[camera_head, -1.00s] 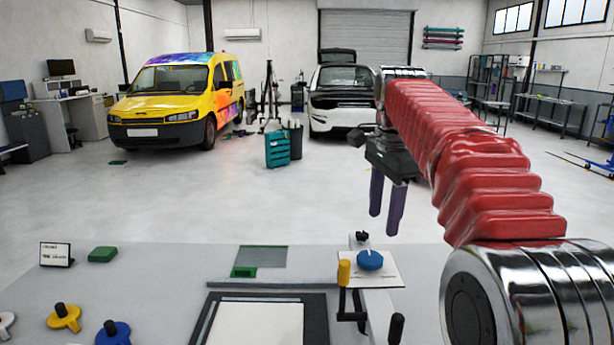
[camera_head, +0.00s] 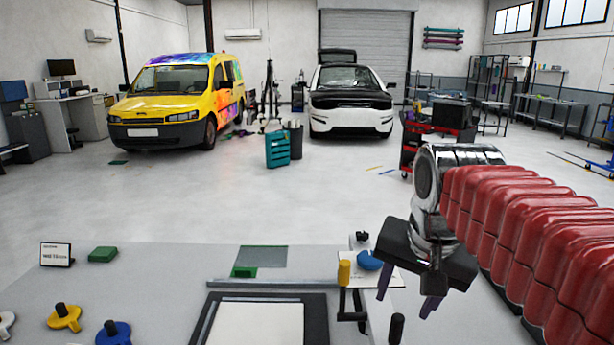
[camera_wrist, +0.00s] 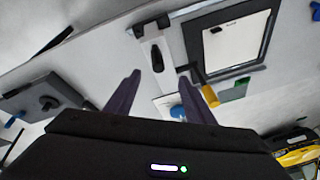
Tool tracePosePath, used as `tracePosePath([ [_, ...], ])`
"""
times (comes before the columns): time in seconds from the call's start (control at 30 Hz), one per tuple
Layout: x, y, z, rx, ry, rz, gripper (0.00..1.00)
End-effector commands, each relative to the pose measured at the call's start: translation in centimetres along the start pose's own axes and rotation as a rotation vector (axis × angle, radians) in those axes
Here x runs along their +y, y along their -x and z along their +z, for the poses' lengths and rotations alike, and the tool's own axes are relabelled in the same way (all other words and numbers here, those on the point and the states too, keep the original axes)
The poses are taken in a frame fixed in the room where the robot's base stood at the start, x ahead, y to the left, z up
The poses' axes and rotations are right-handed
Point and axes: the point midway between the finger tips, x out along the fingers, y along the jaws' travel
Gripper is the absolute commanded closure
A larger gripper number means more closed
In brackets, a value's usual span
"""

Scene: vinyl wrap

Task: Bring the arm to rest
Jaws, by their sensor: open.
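My gripper (camera_head: 408,290) is at the right of the worktable in the head view, beside the white plate with the blue knob (camera_head: 369,260). Its two dark purple fingers point down and stand apart, with nothing visible between them. In the wrist view the open fingers of my gripper (camera_wrist: 158,90) reach toward the table, and the blue knob (camera_wrist: 177,112) shows between them. My red-sleeved arm comes in from the right. I cannot tell the exact height of the fingertips above the table.
On the worktable (camera_head: 170,270) are a dark-framed white panel (camera_head: 258,325), a yellow cylinder (camera_head: 344,272), a green block (camera_head: 102,254), a small sign (camera_head: 56,254) and yellow and blue knobbed pieces at left. A red cart (camera_head: 410,145), a yellow van and a white car stand behind on open floor.

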Motion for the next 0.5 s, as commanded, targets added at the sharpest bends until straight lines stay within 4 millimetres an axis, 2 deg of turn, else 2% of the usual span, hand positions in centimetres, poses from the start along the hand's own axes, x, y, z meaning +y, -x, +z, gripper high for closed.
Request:
tracePosePath([
  [0.1,1.4,-0.9,2.5,0.027,0.09,-0.013,0.51],
  [0.5,5.5,-5.3,10.5,0.121,0.398,-0.036,0.51],
])
